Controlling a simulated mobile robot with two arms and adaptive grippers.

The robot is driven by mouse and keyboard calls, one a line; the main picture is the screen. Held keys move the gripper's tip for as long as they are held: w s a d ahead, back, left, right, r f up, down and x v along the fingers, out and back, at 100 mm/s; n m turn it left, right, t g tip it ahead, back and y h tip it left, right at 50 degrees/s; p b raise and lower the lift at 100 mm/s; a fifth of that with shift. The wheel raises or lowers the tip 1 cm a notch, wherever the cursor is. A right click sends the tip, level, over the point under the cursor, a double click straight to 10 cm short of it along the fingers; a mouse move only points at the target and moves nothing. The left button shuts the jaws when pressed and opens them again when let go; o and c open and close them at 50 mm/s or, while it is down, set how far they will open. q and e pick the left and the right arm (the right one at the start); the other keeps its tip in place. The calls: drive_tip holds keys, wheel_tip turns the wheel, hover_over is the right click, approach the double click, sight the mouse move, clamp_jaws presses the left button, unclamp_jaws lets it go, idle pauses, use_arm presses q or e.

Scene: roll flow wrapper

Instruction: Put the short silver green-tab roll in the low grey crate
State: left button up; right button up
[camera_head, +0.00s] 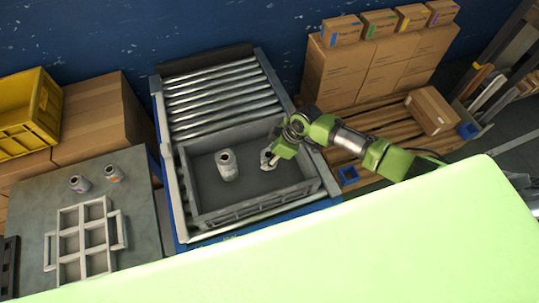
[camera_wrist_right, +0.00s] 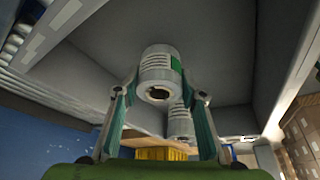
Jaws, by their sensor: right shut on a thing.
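The low grey crate (camera_head: 195,203) sits on the roller conveyor. My right gripper (camera_head: 270,158) is inside its right half, pointing down. In the right wrist view, its two fingers (camera_wrist_right: 160,100) are shut on a short silver roll (camera_wrist_right: 158,78) with a green tab. The held roll is close to the crate floor (camera_wrist_right: 225,65); I cannot tell whether it touches. A second silver roll (camera_head: 227,166) stands in the crate to the left of the gripper, apart from it. It also shows behind the held roll in the wrist view (camera_wrist_right: 181,124). My left gripper is not in view.
On the grey table at left, two small rolls (camera_head: 79,184) (camera_head: 113,173) stand beside a pale compartment tray (camera_head: 82,213). Behind are a yellow crate (camera_head: 27,108) and cardboard boxes (camera_head: 100,118). More boxes (camera_head: 365,70) stand on a pallet at right. The conveyor rollers (camera_head: 215,95) behind the crate are clear.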

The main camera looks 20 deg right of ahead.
drive_tip(key=shift+f, duration=0.35)
drive_tip(key=o, duration=1.2)
drive_tip(key=shift+r, duration=0.55)
drive_tip(key=v, duration=1.2)
drive_tip(key=shift+r, duration=0.1)
